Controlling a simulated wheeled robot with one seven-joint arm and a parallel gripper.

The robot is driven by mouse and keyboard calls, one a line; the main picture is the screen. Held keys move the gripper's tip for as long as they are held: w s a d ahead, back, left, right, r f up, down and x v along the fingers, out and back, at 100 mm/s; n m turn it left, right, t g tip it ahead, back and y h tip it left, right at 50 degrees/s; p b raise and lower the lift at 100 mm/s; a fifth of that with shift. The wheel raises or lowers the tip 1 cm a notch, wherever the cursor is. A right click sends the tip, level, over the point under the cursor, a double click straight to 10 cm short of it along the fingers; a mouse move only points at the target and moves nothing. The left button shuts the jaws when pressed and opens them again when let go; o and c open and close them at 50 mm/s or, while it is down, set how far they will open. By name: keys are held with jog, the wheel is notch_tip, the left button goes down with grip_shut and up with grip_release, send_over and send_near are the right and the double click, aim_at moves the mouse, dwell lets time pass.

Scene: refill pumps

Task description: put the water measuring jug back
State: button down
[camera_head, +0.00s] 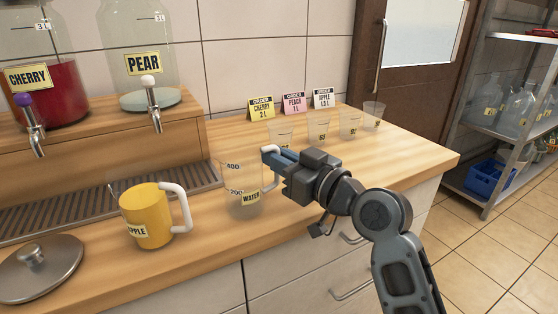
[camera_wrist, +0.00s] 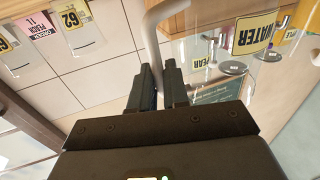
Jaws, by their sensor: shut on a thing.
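The clear water measuring jug (camera_head: 241,188) with a yellow WATER label is upright at the counter's front part, to the right of the yellow jug. My gripper (camera_head: 272,158) is shut on its pale handle from the right. In the wrist view, my gripper's fingers (camera_wrist: 162,82) are either side of the handle (camera_wrist: 152,32), and the WATER label of the jug (camera_wrist: 252,34) shows at the upper right. I cannot tell whether the jug's base touches the counter.
A yellow APPLE jug (camera_head: 147,215) and a metal lid (camera_head: 38,268) are to the left. Several clear cups (camera_head: 319,127) and order cards (camera_head: 293,103) stand behind my gripper. A drip tray (camera_head: 100,200) lies below the CHERRY and PEAR dispensers (camera_head: 140,60). Counter to the right is clear.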

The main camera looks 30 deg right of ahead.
jog(key=shift+f, duration=0.25)
jog(key=c, duration=1.6)
grip_release()
jog(key=o, duration=0.5)
jog(key=shift+r, duration=0.2)
jog(key=shift+s+d+f, duration=0.15)
jog(key=shift+s, duration=0.2)
jog(key=b+v, duration=0.1)
jog(key=v, duration=1)
jog(key=shift+s+b, duration=0.15)
jog(key=shift+b, duration=0.15)
